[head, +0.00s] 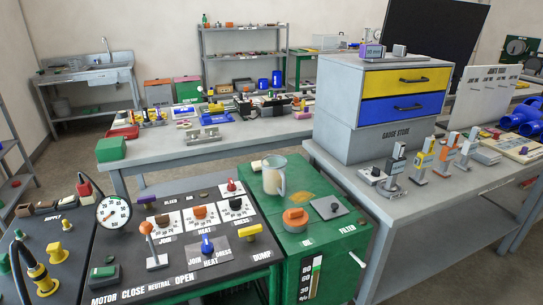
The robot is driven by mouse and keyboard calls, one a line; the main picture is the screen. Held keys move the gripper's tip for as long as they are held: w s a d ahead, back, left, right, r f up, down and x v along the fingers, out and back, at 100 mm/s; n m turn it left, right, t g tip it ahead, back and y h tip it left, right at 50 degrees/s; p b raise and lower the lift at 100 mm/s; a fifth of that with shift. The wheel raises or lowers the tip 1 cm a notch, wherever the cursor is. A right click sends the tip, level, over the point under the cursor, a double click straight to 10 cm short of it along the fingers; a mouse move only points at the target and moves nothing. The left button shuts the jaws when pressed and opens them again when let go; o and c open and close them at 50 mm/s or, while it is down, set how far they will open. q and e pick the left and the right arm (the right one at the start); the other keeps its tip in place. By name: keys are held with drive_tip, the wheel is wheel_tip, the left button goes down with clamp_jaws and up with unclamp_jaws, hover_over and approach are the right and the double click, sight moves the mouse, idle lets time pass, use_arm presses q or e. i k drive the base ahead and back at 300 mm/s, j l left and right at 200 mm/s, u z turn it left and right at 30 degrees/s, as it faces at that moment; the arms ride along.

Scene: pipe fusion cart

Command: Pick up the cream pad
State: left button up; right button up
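I cannot surely pick out the cream pad. A small cream-coloured piece (256,166) lies at the back left of the green cabinet top, just left of a clear jug (274,178), and its shape is too small to tell. A flat tan-yellow patch (300,197) lies on the green top right of the jug; it looks like a stain or spill. Neither of my grippers is in view.
The green cabinet (335,255) also carries an orange-capped fitting (295,217) and a grey plate with a black knob (334,208). A control panel with a lever (149,240) stands left. A grey bench (400,213) with a drawer unit (385,90) stands right.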

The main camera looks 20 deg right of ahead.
sight(256, 165)
drive_tip(key=i+l, duration=0.15)
drive_tip(key=l, duration=0.25)
drive_tip(key=i+l, duration=0.1)
drive_tip(key=l, duration=0.3)
drive_tip(key=i+l, duration=0.15)
drive_tip(key=l, duration=0.25)
